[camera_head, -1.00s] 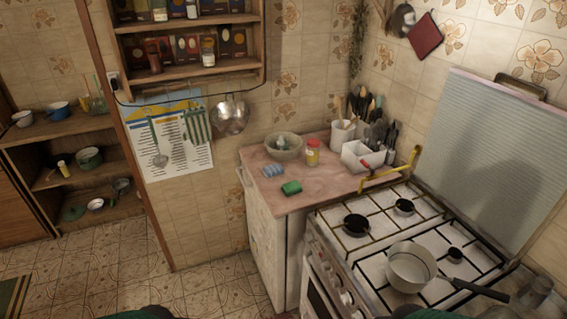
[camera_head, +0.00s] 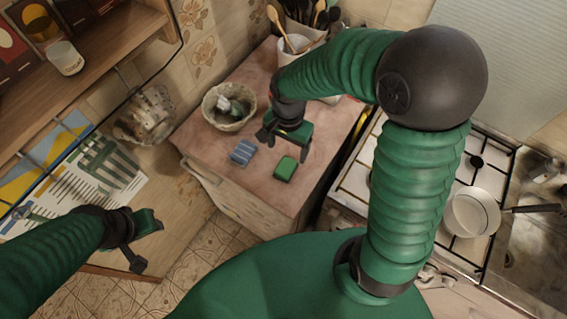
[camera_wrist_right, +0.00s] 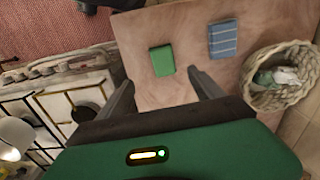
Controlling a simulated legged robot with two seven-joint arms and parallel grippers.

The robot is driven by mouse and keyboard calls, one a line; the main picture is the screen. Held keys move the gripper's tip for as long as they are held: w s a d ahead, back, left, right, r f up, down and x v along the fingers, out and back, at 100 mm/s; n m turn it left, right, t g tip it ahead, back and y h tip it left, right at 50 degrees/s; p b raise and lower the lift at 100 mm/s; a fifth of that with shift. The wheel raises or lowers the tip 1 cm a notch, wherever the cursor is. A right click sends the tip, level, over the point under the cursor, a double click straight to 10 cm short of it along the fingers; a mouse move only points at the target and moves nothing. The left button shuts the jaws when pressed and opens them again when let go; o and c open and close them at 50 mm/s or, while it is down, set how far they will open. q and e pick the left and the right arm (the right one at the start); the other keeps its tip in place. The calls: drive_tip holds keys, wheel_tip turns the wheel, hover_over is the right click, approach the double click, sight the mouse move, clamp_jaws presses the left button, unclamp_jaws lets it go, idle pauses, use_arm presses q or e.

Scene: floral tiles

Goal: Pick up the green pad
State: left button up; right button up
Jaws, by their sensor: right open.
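The green pad (camera_head: 285,168) lies flat on the pinkish countertop (camera_head: 215,145), near its front edge. In the right wrist view the pad (camera_wrist_right: 162,60) shows between and just beyond the fingertips. My right gripper (camera_head: 284,148) is open and empty above the countertop, just behind the pad in the head view; its fingers also show spread in the right wrist view (camera_wrist_right: 160,80). My left gripper (camera_head: 150,245) is at the lower left, away from the counter, with its fingers apart and nothing between them.
A blue striped sponge (camera_head: 243,152) lies left of the pad. A woven bowl (camera_head: 229,106) with items stands behind it. A utensil holder (camera_head: 298,47) is at the back. The stove with a white pot (camera_head: 473,212) is to the right, and a wooden shelf (camera_head: 90,60) hangs upper left.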

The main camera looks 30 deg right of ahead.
hover_over(285, 168)
wheel_tip(285, 168, down, 8)
drive_tip(key=shift+r, duration=0.15)
wheel_tip(285, 168, down, 5)
drive_tip(key=shift+w+a+f, duration=0.1)
drive_tip(key=shift+f, duration=0.05)
drive_tip(key=c, duration=1.4)
